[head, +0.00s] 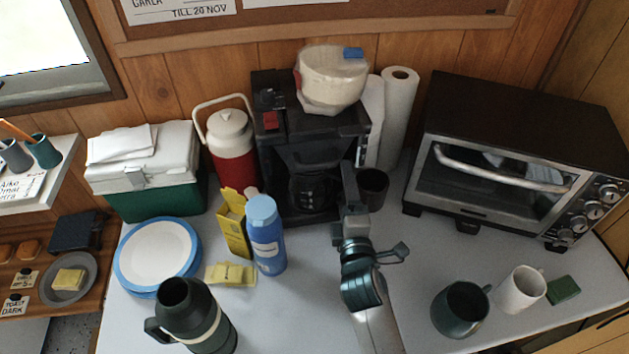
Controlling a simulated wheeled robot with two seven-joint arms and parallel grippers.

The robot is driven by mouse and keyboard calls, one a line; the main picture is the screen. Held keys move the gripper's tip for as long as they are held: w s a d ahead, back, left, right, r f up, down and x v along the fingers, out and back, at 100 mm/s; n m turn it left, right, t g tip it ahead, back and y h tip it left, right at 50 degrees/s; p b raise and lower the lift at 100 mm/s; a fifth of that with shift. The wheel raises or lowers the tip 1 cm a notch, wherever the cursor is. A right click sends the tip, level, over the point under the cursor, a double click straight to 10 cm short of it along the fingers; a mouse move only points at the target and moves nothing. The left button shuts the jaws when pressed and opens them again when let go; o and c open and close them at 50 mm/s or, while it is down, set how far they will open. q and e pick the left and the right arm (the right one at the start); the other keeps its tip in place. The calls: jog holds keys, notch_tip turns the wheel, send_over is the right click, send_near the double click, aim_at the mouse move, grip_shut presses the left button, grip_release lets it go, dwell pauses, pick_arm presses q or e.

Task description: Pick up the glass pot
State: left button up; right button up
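The glass pot (312,191) is dark and sits inside the black coffee maker (268,151) at the back middle of the counter, in the shade under its top. One arm comes in from the bottom, right of the middle, and I take it as my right arm. Its gripper (348,178) reaches toward the back, at the right front of the coffee maker and close to the pot's right side. I cannot tell whether it touches the pot, or whether its fingers are open or shut. My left gripper is not in view.
A blue bottle (266,236) and a yellow box (234,222) stand left of the arm. A dark cup (372,187) is just right of the gripper. A toaster oven (525,125) fills the right back. The counter (300,305) is clear at the front middle.

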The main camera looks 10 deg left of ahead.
jog(key=shift+c, duration=0.6)
jog(key=c, duration=1)
jog(key=shift+c, duration=0.8)
jog(key=shift+w+r+p, duration=0.1)
jog(key=shift+r+p, duration=0.2)
jog(key=shift+p, duration=0.05)
